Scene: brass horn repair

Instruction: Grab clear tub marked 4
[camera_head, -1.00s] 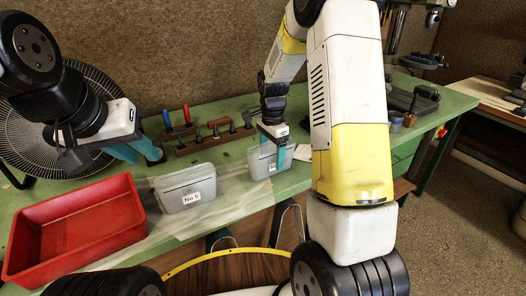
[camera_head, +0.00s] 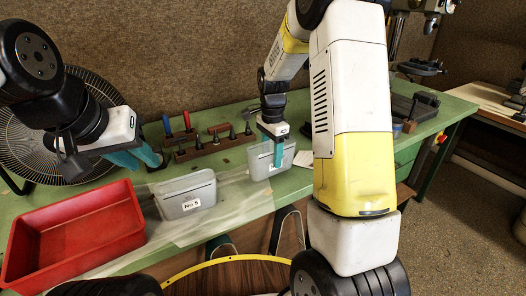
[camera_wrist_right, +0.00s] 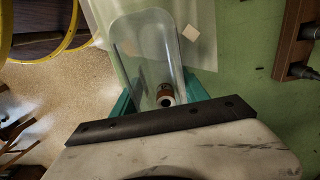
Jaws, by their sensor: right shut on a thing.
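A clear tub (camera_head: 260,158) is held by my right gripper (camera_head: 277,152) at the bench's front side. Its white label is mostly covered by a teal finger, so I cannot read the number. In the right wrist view the tub (camera_wrist_right: 147,50) sits between the two teal fingers of my right gripper (camera_wrist_right: 160,100). A small brown-banded cylinder (camera_wrist_right: 165,93) lies inside it. My left gripper (camera_head: 137,158) is empty, its teal fingers apart, above the bench behind the red bin.
A second clear tub (camera_head: 185,190) labelled No 5 stands left of the held one. A red bin (camera_head: 75,232) is at the left. A wooden tool rack (camera_head: 205,148) is behind, and a fan (camera_head: 45,150) stands at the back left. Green bench (camera_head: 240,212) shows between.

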